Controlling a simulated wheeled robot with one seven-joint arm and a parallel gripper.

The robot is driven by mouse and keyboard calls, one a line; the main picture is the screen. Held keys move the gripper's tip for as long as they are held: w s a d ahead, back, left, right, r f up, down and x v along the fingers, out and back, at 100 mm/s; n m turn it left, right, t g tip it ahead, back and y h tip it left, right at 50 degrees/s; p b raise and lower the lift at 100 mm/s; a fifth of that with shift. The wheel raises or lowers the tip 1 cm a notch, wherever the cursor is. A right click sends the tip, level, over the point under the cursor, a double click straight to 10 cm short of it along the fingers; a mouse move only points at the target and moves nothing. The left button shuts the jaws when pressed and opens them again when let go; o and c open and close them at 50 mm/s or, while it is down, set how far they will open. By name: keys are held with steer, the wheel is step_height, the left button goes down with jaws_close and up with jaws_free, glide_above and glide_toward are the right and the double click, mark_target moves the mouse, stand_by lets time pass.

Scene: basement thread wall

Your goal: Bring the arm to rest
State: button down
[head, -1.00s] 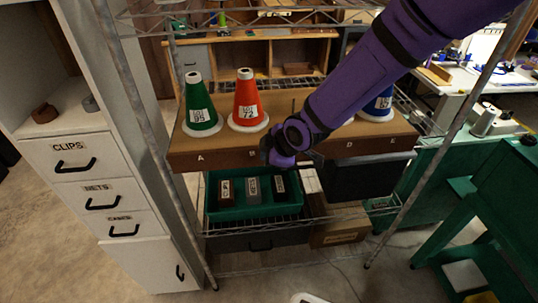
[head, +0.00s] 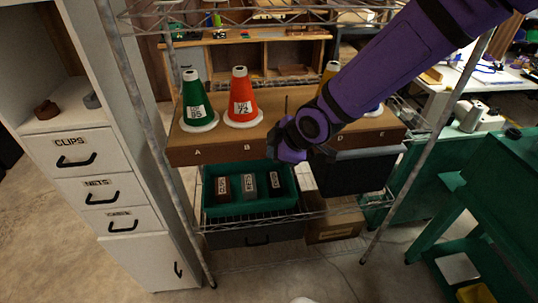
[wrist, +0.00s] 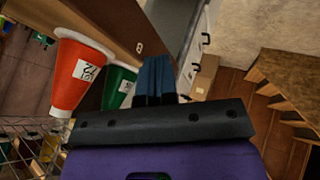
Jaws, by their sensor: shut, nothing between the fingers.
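My purple arm crosses the head view from the upper right and ends in front of the wooden cone board (head: 222,151). My gripper shows in the wrist view (wrist: 156,70) as two blue-grey fingers pressed together and empty. In the head view the fingers are hard to make out at the arm's end. An orange cone marked 72 (head: 241,94) and a green cone marked 95 (head: 196,97) stand upright on the board. In the wrist view, the orange cone (wrist: 75,75) and green cone (wrist: 118,86) lie left of the fingers, apart from them.
A yellow cone (head: 328,70) is partly hidden behind my arm. A green tray (head: 250,208) with labelled blocks sits on the wire shelf below. A white drawer cabinet (head: 85,180) stands left, a green bench (head: 485,180) right. Metal rack posts flank the board.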

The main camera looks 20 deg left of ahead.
steer(key=w+d+r+m+t+h, duration=0.1)
steer(key=d+r+m+t+h, duration=0.3)
steer(key=d+r, duration=0.8)
steer(key=w+d+r+m+g+h, duration=0.1)
steer(key=d+r+m, duration=0.55)
steer(key=d, duration=1.15)
steer(key=s+d+r+m+h, duration=0.1)
steer(key=s+d+r+m, duration=0.2)
steer(key=s+d+m, duration=0.3)
steer(key=s+d+r+m+h, duration=0.1)
steer(key=s+d+r+m, duration=0.2)
steer(key=s+d+m, duration=0.3)
steer(key=s+d, duration=0.5)
steer(key=d, duration=0.2)
steer(key=shift+s, duration=0.4)
steer(key=shift+d+m, duration=0.1)
steer(key=shift+m, duration=0.15)
